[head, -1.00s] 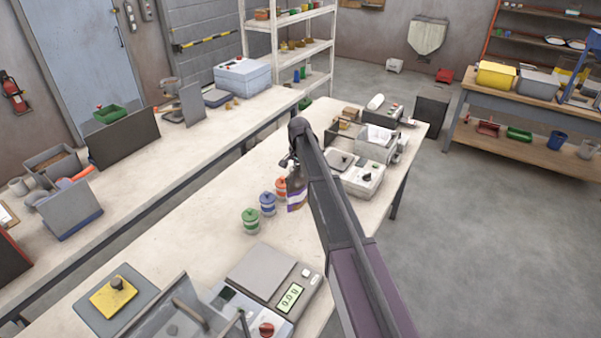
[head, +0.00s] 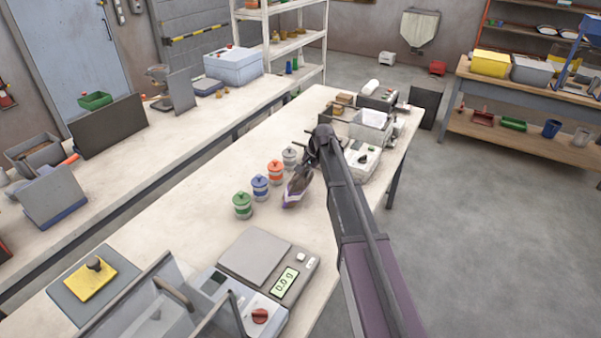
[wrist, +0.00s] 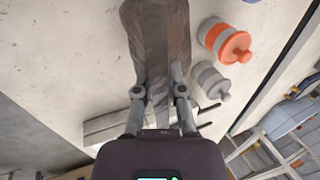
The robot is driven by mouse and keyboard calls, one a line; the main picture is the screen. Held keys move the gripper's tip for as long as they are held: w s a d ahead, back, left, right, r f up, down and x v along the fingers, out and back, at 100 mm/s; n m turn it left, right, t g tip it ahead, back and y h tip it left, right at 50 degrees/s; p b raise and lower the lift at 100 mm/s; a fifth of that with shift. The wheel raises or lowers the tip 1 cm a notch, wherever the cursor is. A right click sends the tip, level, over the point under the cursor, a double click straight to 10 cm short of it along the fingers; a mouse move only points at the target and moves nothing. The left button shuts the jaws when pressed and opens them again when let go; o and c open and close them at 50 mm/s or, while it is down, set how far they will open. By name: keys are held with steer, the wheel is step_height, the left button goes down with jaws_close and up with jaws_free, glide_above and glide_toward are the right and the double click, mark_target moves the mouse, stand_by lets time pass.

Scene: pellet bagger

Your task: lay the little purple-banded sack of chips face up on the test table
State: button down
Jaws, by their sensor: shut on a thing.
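The small brown sack (head: 301,183) with a purple and white band is in my gripper (head: 316,150), above the near white table (head: 190,228) or touching it; I cannot tell which. In the head view it slants, its banded end low and to the left. In the wrist view the sack (wrist: 160,45) runs from between the two fingers (wrist: 160,92) out past the top edge. My gripper is shut on its gathered end. The band does not show in the wrist view, and I cannot tell which way the face points.
Lidded jars stand close left of the sack: green (head: 242,205), blue (head: 260,187), orange (head: 275,172) and grey (head: 290,157). A scale (head: 255,255) sits nearer. Machines and a clear bin (head: 370,127) stand behind. Bare tabletop lies between the sack and the scale.

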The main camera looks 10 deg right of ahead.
steer(key=s+d+f+t+y+b, duration=0.1)
steer(key=s+d+f+y+b, duration=0.1)
steer(key=b, duration=0.3)
steer(key=s+d+f+t+y+b, duration=0.1)
steer(key=d+f+t+y+b, duration=0.1)
steer(key=b, duration=0.3)
steer(key=s+d+f+t+y+b, duration=0.2)
steer(key=d+b, duration=0.1)
steer(key=b, duration=0.1)
steer(key=shift+s+d+f+y+b, duration=0.3)
steer(key=shift+d+y+b, duration=0.1)
steer(key=f+y+b, duration=0.1)
steer(key=b, duration=0.2)
steer(key=s+d+f+t+y+b, duration=0.1)
steer(key=b, duration=0.2)
steer(key=shift+d+f, duration=0.2)
steer(key=shift+f, duration=0.1)
steer(key=b, duration=0.2)
steer(key=f+t+y+b, duration=0.1)
steer(key=f+b, duration=0.1)
steer(key=b, duration=0.1)
steer(key=shift+s+d+f+t+y+b, duration=0.1)
steer(key=shift+s+d+t+y+b, duration=0.15)
steer(key=shift+d+t+y+b, duration=0.1)
steer(key=c, duration=0.6)
jaws_free()
steer(key=shift+c, duration=0.2)
